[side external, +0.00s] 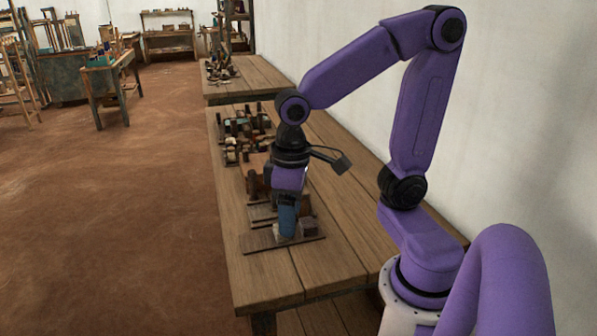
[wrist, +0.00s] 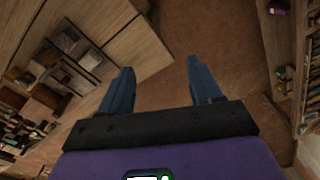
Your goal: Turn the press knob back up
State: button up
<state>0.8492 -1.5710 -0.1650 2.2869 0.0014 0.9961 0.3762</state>
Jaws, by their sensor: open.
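My gripper (side external: 287,222) points down over the near end of the workbench in the side external view. In the wrist view my gripper (wrist: 161,65) has its two blue fingers wide apart, with only bench corner and floor visible between them. A flat wooden board (side external: 258,241) lies below the fingers in the side view, with a small pale piece (side external: 279,231) beside the fingertips and a grey-brown block (side external: 309,227) to the right. Whether the fingers touch any of these I cannot tell. I cannot make out the press knob for sure in either view.
The wooden workbench (side external: 345,262) has clear planks to the right and near end. Farther along it are a brown wooden device (side external: 254,183) and a cluster of small parts (side external: 243,128). A white wall (side external: 520,120) runs along the right; open floor (side external: 120,230) lies left.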

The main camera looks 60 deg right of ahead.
jog(key=w+d+r+m, duration=0.3)
jog(key=w+d+m, duration=1.1)
jog(key=w+m, duration=0.15)
jog(key=d+m, duration=1.4)
jog(key=d, duration=0.6)
jog(key=f, duration=1)
jog(key=w+f, duration=0.1)
jog(key=f, duration=0.5)
jog(key=c, duration=1)
